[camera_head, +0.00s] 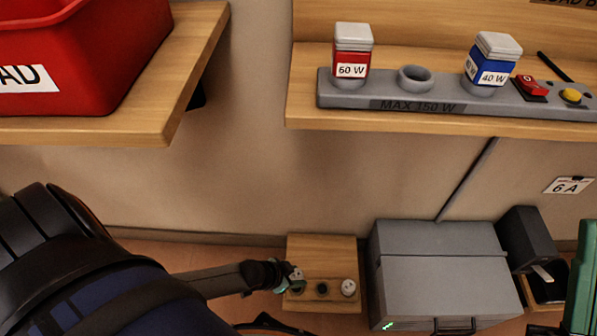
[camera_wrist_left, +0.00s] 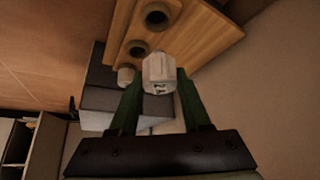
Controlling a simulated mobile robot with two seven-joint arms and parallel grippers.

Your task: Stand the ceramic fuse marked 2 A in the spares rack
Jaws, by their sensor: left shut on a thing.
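The spares rack is a small wooden stand (camera_head: 335,250) low against the wall. It has two dark empty-looking round holders (camera_head: 322,289) and a white fuse (camera_head: 348,287) standing in its right holder. My left gripper (camera_head: 286,275) is shut on a white ceramic fuse (camera_head: 295,274) above the rack's left part. Whether the fuse touches the rack is unclear. My right gripper is not in view.
A grey case (camera_head: 440,280) stands right of the rack. A shelf (camera_head: 300,105) above carries a grey holder with a red 60 W and a blue 40 W piece. A red bin (camera_head: 90,60) stands on the left shelf. A 6 A card (camera_head: 568,186) hangs at right.

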